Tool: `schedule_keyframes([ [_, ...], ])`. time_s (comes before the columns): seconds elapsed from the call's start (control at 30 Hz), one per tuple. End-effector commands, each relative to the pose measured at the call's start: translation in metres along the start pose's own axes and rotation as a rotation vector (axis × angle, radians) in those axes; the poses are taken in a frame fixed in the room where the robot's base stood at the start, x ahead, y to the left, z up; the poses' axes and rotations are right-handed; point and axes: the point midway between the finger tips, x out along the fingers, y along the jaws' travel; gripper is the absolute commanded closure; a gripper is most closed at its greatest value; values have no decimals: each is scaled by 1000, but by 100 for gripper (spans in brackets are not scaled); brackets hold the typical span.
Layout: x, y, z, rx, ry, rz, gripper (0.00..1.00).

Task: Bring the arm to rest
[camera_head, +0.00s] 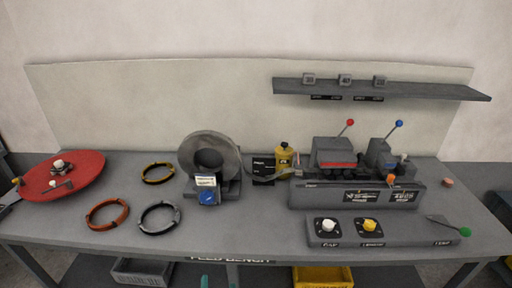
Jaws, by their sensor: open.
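My gripper and arm are not clearly in view in the head view. The grey bench (260,222) stretches across the whole picture. Three coil rings lie flat on its left half: a yellow one (158,181), an orange one (90,222) and a dark grey one (142,227). None of them is held by anything that I can see.
A red disc (85,165) sits at the left end. A grey ring on a stand (222,149), a yellow bottle (284,165) and a long machine (330,196) with levers stand along the back. A knob panel (400,238) lies front right. A shelf (430,92) hangs above.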

Motion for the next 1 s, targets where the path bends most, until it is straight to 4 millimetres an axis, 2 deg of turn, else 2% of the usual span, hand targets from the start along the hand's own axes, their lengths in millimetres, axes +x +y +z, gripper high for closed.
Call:
schedule_keyframes([
  [0.03, -12, 14, 9, -25, -2, 12, 38],
  [0.2, -54, 46, 29, -126, 14, 30, 38],
  [0.5, -138, 85, 54, -292, 43, 74, 38],
  [0.8, -227, 100, 65, -445, 70, 135, 38],
  [1.0, -268, 98, 64, -517, 84, 169, 38],
])
